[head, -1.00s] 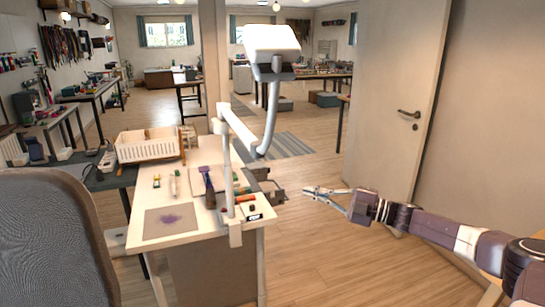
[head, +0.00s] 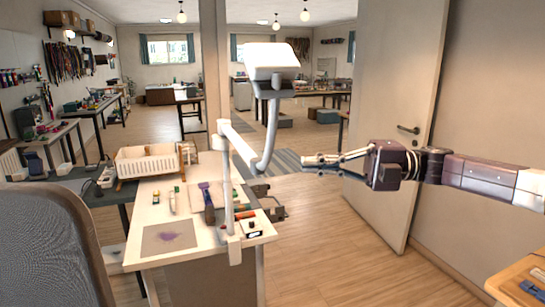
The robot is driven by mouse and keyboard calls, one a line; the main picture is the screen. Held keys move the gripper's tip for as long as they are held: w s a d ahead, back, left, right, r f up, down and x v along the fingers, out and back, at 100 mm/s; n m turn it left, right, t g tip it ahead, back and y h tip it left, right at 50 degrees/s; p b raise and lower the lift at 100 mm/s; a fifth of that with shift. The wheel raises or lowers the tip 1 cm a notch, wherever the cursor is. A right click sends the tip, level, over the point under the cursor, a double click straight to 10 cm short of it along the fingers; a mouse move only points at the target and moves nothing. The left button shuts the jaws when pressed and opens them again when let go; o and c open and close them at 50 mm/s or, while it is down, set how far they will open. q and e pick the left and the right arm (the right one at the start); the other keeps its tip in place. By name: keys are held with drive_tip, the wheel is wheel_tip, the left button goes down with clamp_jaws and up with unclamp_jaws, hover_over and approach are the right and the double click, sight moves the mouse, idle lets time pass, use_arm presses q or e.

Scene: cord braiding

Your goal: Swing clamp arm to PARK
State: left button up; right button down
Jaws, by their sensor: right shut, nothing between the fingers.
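A white clamp arm (head: 238,146) rises on a post clamped to the front right corner of the white workbench. Its grey curved tube (head: 271,130) carries a white lamp-like head (head: 271,58) high above the bench's right side. A small black label (head: 254,233) sits near the clamp; I cannot read it here. My right gripper (head: 312,160) comes in from the right, shut and empty. In the picture it is to the right of the curved tube and apart from it, over the floor. My left gripper is not in view.
The workbench (head: 150,255) holds a white basket (head: 147,162), a mat (head: 170,239) and several small tools. A chair back (head: 50,245) fills the lower left. An open door (head: 395,110) stands behind my right arm. Floor right of the bench is clear.

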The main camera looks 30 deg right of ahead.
sight(268, 164)
drive_tip(key=p+x, duration=0.3)
drive_tip(key=x, duration=0.3)
drive_tip(key=shift+w+a+r, duration=0.15)
drive_tip(key=shift+r, duration=0.05)
drive_tip(key=shift+p+x, duration=0.6)
drive_tip(key=shift+x, duration=0.15)
drive_tip(key=shift+w+a+f, duration=0.1)
drive_tip(key=shift+f, duration=0.05)
